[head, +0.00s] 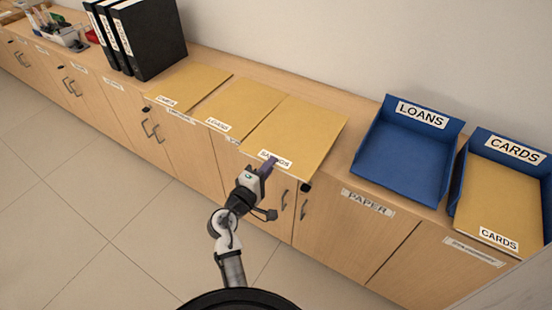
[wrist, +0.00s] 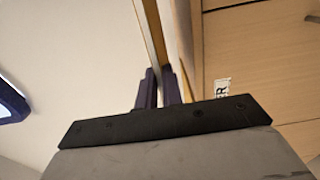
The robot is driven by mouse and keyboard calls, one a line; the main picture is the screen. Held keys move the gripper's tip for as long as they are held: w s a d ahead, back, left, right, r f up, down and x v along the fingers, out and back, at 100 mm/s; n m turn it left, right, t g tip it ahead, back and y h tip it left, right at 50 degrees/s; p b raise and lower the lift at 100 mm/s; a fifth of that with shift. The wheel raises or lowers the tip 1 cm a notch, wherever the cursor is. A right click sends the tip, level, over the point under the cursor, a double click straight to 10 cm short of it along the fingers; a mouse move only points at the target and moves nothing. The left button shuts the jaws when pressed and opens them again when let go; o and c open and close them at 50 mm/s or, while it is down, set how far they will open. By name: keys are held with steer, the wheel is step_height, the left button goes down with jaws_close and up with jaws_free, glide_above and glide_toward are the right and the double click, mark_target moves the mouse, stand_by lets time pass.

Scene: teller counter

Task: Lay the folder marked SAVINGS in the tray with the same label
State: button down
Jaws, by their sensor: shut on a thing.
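The tan folder marked SAVINGS (head: 295,132) lies at the right end of a row of three folders on the counter. Its label is partly hidden behind my gripper (head: 268,165). My gripper is at the folder's front edge, with its fingers shut on that edge. In the wrist view my gripper (wrist: 158,88) has its two dark fingers close together, with the thin edge of the folder (wrist: 148,30) between them. No tray labelled SAVINGS shows in these views; the trays in view are marked LOANS and CARDS.
The blue LOANS tray (head: 369,158) is empty. The blue CARDS tray (head: 460,180) holds a CARDS folder (head: 498,200). Another folder (head: 240,106) marked LOANS lies left of SAVINGS. Black binders (head: 155,42) stand farther left. Cabinet handles project below the counter edge.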

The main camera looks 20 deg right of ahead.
steer(key=s+a+r+p, duration=0.1)
steer(key=s+a+r, duration=0.1)
steer(key=s+a, duration=0.2)
steer(key=shift+s+a+r, duration=0.15)
steer(key=shift+a+r, duration=0.15)
steer(key=shift+a, duration=0.45)
steer(key=shift+r, duration=0.1)
